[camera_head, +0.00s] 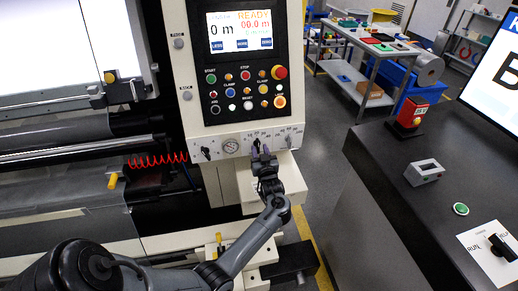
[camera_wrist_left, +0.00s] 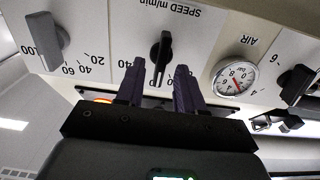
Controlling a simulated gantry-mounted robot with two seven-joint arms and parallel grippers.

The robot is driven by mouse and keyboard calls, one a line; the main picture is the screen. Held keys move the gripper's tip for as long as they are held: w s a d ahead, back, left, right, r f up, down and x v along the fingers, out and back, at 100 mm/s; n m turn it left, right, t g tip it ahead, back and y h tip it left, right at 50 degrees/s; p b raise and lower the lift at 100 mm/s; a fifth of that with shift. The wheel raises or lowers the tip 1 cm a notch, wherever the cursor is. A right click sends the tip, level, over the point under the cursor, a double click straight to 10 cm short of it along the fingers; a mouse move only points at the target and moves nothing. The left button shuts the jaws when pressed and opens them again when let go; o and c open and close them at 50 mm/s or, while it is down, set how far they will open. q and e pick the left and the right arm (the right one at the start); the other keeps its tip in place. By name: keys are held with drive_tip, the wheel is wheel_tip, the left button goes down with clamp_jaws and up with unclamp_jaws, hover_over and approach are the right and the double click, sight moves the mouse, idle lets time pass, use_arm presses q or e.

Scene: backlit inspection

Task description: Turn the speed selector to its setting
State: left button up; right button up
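The speed selector (camera_wrist_left: 162,52) is a black knob under upside-down "SPEED m/min" lettering in the left wrist view, its bar nearly upright in the picture. My left gripper (camera_wrist_left: 158,82) has its two dark fingers apart, one toward each side of the knob's near end. I cannot tell whether they touch it. In the head view my left gripper (camera_head: 262,150) is at the lower strip of the control panel (camera_head: 221,131) and largely covers the selector there. My right gripper is not in view.
A grey knob (camera_wrist_left: 46,38) and a round air gauge (camera_wrist_left: 236,79) flank the selector, with another black knob (camera_wrist_left: 297,84) beyond the gauge. Buttons and a lit screen (camera_head: 240,32) are above the strip. A dark console (camera_head: 400,200) stands at the right.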

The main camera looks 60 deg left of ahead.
use_arm(q)
drive_tip(key=v, duration=0.9)
drive_tip(key=shift+s, duration=0.1)
drive_tip(key=s+f+m+t+h, duration=0.1)
drive_tip(key=s+f+m+t, duration=0.1)
drive_tip(key=s+f+m, duration=0.4)
drive_tip(key=s+d+f+m+t+h, duration=0.1)
drive_tip(key=s+d+f+m+h, duration=0.15)
drive_tip(key=d+h, duration=0.55)
drive_tip(key=s+d+f+m+t+h, duration=0.1)
drive_tip(key=s+d+m+h, duration=0.25)
drive_tip(key=d, duration=0.75)
drive_tip(key=s+d+r+m+g+h+p, duration=0.25)
drive_tip(key=s+d+m+g+h, duration=0.35)
drive_tip(key=s+d, duration=0.55)
wheel_tip(320, 180, up, 28)
drive_tip(key=n+y+p, duration=0.1)
drive_tip(key=n+p, duration=0.1)
drive_tip(key=p, duration=2.4)
drive_tip(key=shift+w+d+g, duration=0.15)
drive_tip(key=shift+w+g, duration=0.1)
drive_tip(key=shift+g, duration=0.05)
